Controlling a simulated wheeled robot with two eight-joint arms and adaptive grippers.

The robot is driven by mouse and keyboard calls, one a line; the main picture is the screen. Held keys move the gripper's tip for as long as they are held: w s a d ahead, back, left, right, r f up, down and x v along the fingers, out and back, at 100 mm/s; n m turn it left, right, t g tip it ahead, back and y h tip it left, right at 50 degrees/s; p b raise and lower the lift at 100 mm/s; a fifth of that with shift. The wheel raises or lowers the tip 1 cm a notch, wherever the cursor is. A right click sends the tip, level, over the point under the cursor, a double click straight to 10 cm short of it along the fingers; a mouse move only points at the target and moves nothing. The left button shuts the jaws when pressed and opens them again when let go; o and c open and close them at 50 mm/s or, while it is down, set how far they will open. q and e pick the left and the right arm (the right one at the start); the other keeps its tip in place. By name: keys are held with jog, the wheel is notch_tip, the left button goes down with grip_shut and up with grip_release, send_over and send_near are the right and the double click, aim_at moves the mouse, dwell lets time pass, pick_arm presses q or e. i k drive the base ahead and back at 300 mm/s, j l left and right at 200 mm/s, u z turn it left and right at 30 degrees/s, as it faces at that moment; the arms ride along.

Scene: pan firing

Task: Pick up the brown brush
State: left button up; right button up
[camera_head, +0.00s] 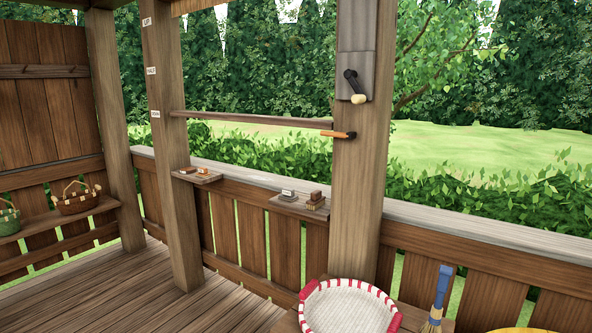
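A small brown block-shaped thing with lighter bristles, which looks like the brown brush (315,201), sits at the right end of a small wooden wall shelf (297,208). The shelf is fixed along the fence left of the thick post. A small greyish-white piece (288,193) lies beside the brush on the same shelf. A blue-handled brush (440,298) with tan bristles stands upright at the lower right. Neither of my grippers is in view.
A white round basket with red handles (347,308) is at the bottom centre. Another small shelf (197,177) holds small brown pieces. A rod (250,120) spans the posts. A crank (354,86) is on the thick post (352,215). Brown (78,203) and green (9,222) baskets stand left.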

aim_at(317, 200)
jog(key=i+j+u, duration=0.3)
jog(key=i+u, duration=0.3)
jog(key=i, duration=0.15)
jog(key=i+j+u, duration=0.1)
jog(key=i+u, duration=0.2)
jog(key=i, duration=0.15)
jog(key=i+j+z, duration=0.1)
jog(key=i+z, duration=0.15)
jog(key=i, duration=0.25)
jog(key=i+j+z, duration=0.2)
jog(key=i, duration=0.3)
